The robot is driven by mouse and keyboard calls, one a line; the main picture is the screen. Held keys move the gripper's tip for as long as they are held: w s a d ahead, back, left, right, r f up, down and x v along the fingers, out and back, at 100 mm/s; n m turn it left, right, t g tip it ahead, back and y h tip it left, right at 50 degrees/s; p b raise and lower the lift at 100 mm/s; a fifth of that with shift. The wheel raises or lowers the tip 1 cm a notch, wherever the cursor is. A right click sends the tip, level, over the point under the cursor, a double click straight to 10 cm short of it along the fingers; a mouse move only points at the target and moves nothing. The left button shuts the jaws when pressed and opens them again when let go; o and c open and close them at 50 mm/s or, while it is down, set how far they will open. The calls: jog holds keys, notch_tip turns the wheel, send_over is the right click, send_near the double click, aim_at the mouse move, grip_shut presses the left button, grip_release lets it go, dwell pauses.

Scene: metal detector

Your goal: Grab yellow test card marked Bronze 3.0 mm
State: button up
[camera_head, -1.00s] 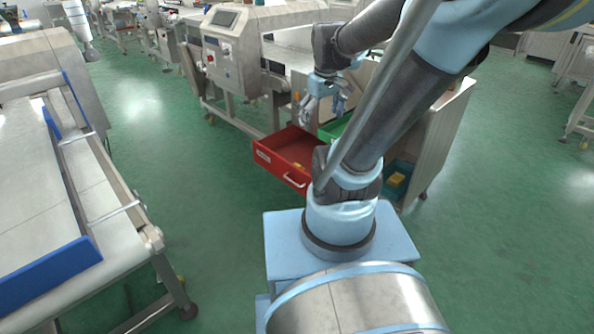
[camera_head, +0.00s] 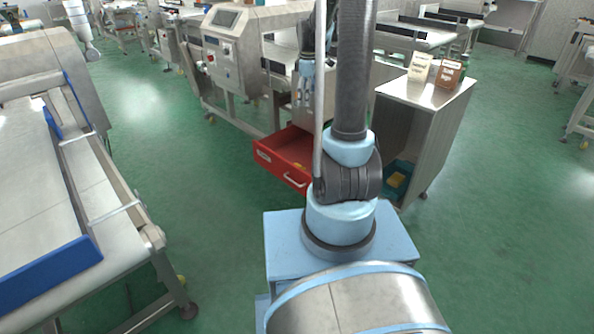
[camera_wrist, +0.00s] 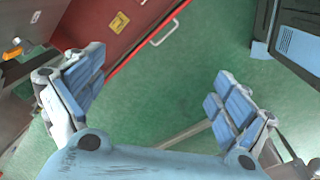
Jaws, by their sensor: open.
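A small yellow card (camera_wrist: 119,21) lies in the open red drawer (camera_wrist: 98,40) in the wrist view; its print is too small to read. In the head view a yellow item (camera_head: 299,166) shows in the red drawer (camera_head: 275,155), partly behind my arm. My gripper (camera_wrist: 155,92) is open and empty, its two blue-padded fingers wide apart over green floor beside the drawer. In the head view my gripper (camera_head: 303,98) is above the drawer, partly hidden by my arm.
A steel cabinet (camera_head: 425,92) with boxes on top stands right of my arm. A teal bin (camera_head: 400,168) low in it holds a yellow item (camera_head: 396,180). A conveyor (camera_head: 70,215) stands at left, a metal detector (camera_head: 230,50) behind. Green floor between is clear.

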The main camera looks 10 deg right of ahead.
jog(key=w+f+n, duration=0.3)
jog(key=w+f, duration=0.3)
jog(key=w, duration=0.2)
jog(key=n+g, duration=0.1)
jog(key=n, duration=0.8)
send_over(298, 165)
notch_tip(298, 165, down, 27)
notch_tip(298, 165, down, 12)
jog(key=shift+a+r, duration=0.1)
jog(key=shift+w+f, duration=0.15)
jog(key=shift+f, duration=1.15)
jog(key=shift+w+f, duration=0.1)
jog(key=shift+f, duration=1.2)
jog(key=c, duration=1.9)
